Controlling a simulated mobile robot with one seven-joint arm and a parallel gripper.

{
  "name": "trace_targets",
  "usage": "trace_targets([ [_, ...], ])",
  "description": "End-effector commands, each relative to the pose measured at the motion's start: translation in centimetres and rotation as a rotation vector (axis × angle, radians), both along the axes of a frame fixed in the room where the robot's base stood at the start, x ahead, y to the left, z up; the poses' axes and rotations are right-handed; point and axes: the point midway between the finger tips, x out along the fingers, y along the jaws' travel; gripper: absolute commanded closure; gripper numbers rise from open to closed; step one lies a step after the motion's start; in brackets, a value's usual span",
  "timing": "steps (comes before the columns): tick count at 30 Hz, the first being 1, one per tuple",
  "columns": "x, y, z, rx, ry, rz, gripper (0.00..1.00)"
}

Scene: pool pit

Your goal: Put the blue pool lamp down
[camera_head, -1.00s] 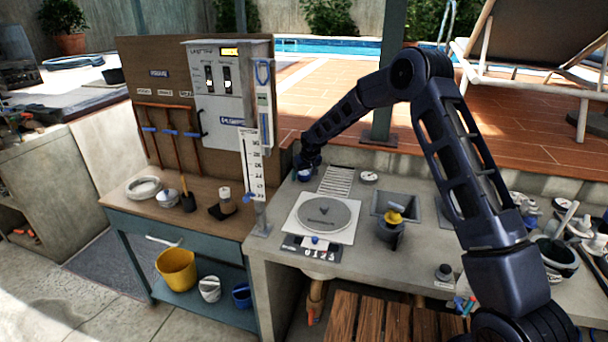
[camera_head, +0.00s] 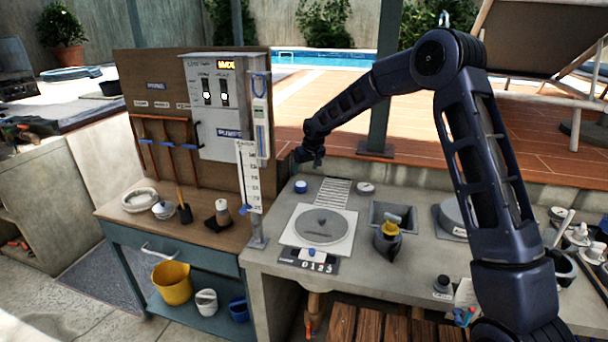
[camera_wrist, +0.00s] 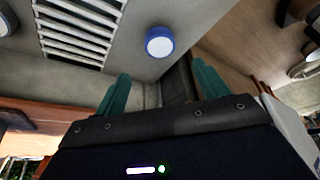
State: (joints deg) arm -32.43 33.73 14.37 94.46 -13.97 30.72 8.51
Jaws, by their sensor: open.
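The blue pool lamp (camera_head: 301,186) is a small round puck with a blue rim and a pale face. It rests on the grey concrete counter (camera_head: 268,262), left of the slatted grate (camera_head: 332,191) and near the back. It also shows in the wrist view (camera_wrist: 159,42), face up and apart from my fingers. My gripper (camera_head: 309,160) is above and behind the lamp, with clear space between them. In the wrist view, the two teal fingers of my gripper (camera_wrist: 160,88) stand wide apart with nothing between them.
A round lid on a white plate (camera_head: 322,226), a grey basin with a yellow-topped item (camera_head: 388,237) and a small white disc (camera_head: 366,187) are on the counter. A gauge post (camera_head: 250,190) and upright control panel (camera_head: 222,105) stand to the left.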

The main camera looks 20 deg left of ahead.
Motion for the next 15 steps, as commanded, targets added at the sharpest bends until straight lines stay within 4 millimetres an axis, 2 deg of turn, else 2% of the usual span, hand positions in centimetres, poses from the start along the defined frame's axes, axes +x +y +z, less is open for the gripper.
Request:
trace_targets([
  [11,-0.2,-0.5,1.0,-0.001,-0.001,-0.003,0.27],
  [15,0.0,-2.9,3.0,-0.006,-0.011,-0.026,0.27],
])
